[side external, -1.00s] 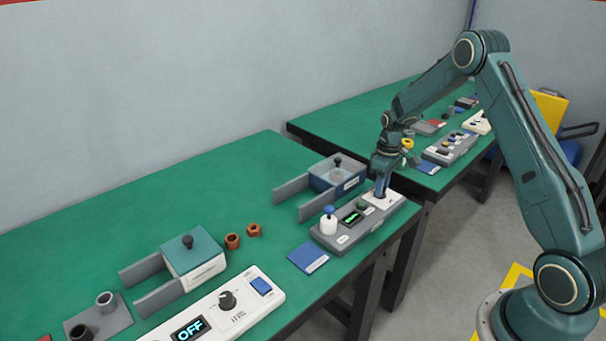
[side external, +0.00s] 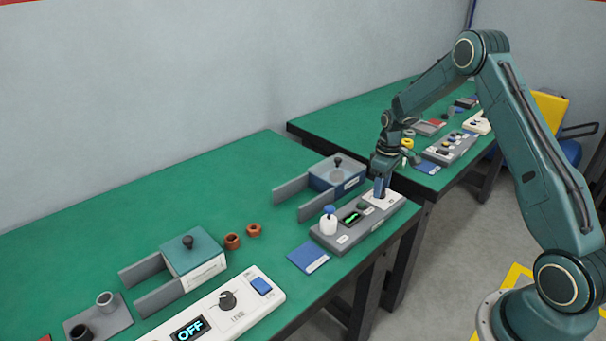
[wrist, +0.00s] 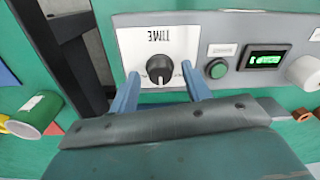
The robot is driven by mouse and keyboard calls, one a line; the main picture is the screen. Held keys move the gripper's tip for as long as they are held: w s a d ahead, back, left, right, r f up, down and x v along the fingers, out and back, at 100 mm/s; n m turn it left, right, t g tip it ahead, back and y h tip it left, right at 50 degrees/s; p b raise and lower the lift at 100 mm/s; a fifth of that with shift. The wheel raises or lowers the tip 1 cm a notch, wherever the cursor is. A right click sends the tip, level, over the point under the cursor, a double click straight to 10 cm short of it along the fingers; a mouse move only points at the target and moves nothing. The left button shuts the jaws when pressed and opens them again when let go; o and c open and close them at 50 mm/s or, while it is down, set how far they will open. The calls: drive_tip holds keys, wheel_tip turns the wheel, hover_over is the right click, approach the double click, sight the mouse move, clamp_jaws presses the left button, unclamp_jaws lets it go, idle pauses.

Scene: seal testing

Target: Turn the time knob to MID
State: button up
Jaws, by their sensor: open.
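The time knob (wrist: 160,69) is a round black dial with a light pointer line, on a white plate marked TIME in the wrist view. The plate (side external: 394,198) is at the right end of a grey control panel (side external: 330,242) in the side external view. My gripper (wrist: 160,85) is open, with one blue finger on each side of the knob; it also shows over the panel's right end in the side external view (side external: 380,196). The fingers look apart from the knob. The knob's position labels are not readable.
The same panel carries a green button (wrist: 217,69), a lit green display (wrist: 266,60) and a white cylinder with a blue top (side external: 328,223). A blue-grey box with a black knob (side external: 337,176) stands behind it. A blue card (side external: 308,257) lies to the left.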

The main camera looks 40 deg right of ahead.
drive_tip(key=shift+r, duration=0.1)
wheel_tip(320, 180, up, 14)
drive_tip(key=shift+d+f, duration=0.2)
drive_tip(key=shift+d, duration=0.05)
idle(0.5)
drive_tip(key=shift+r, duration=0.1)
